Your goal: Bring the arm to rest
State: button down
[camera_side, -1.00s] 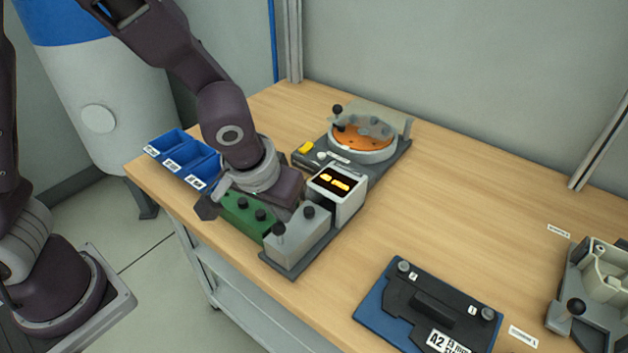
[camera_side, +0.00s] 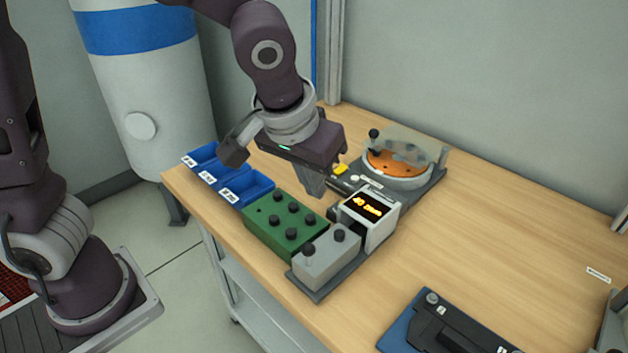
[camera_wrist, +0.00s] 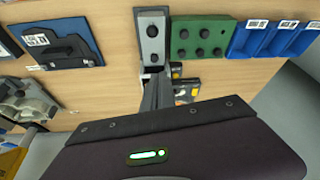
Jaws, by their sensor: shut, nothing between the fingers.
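My gripper (camera_side: 314,186) is shut and empty. In the side view it hangs fingers down above the bench, just behind the green block with black knobs (camera_side: 284,226) and left of the small display unit (camera_side: 384,229). In the wrist view my gripper (camera_wrist: 157,92) points toward the grey box with black knobs (camera_wrist: 152,45). It hides part of the display unit there.
Blue bins (camera_side: 248,187) stand at the bench's left edge. A round device with an orange disc (camera_side: 397,165) stands behind the display. A blue and black fixture (camera_side: 446,328) lies in front. The wooden bench top (camera_side: 500,225) is clear at right.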

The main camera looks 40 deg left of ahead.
jog(key=s+a+r+m, duration=0.1)
jog(key=s+a+r, duration=0.2)
jog(key=s, duration=0.6)
jog(key=s+a+r+m+t, duration=0.1)
jog(key=s+a+r, duration=0.2)
jog(key=s+a, duration=0.3)
jog(key=s, duration=0.2)
jog(key=shift+s+a+h, duration=0.15)
jog(key=shift+s+h, duration=0.2)
jog(key=shift+h, duration=0.05)
jog(key=shift+r, duration=0.1)
